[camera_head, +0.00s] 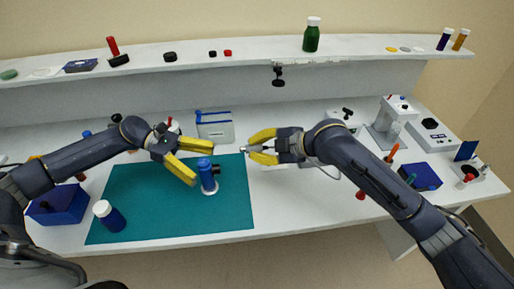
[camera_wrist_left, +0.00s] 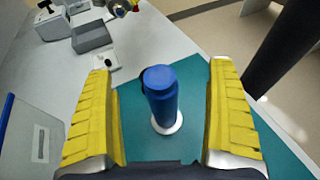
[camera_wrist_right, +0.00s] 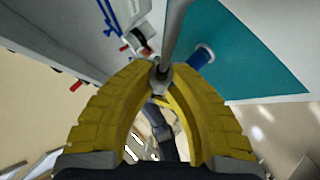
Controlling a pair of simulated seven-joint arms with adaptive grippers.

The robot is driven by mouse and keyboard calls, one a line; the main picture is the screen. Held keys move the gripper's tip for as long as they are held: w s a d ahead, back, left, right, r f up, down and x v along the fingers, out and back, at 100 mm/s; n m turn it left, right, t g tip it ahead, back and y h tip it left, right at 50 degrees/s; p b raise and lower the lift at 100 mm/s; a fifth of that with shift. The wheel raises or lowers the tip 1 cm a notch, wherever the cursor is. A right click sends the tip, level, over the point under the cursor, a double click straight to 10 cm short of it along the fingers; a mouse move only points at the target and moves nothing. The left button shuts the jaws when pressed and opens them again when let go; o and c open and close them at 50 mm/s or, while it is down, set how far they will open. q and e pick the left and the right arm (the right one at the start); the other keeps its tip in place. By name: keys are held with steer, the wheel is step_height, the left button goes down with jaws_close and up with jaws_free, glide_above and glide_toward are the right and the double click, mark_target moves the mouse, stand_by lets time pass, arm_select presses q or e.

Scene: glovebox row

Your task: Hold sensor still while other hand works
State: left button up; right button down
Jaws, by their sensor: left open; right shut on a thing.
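A blue cylinder (camera_head: 207,178), which I take for the sensor, stands upright on a white round base on the teal mat (camera_head: 150,190). My left gripper (camera_head: 200,161) is open, just left of the cylinder in the head view. In the left wrist view the cylinder (camera_wrist_left: 160,95) stands between the two yellow fingers, with a gap on both sides. My right gripper (camera_head: 250,154) is shut on a slim grey metal tool (camera_head: 244,149), right of the cylinder and near the mat's right edge. The tool's shaft (camera_wrist_right: 176,35) also shows in the right wrist view.
A blue bin (camera_head: 58,205) and a white-capped blue bottle (camera_head: 110,217) stand at the left front. A grey-white case (camera_head: 215,127) stands behind the mat. Instruments and another blue bin (camera_head: 420,177) stand at the right. A shelf (camera_head: 260,52) runs along the back.

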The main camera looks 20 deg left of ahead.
arm_select(q)
steer(key=shift+r, duration=1.8)
steer(key=shift+o, duration=1.1)
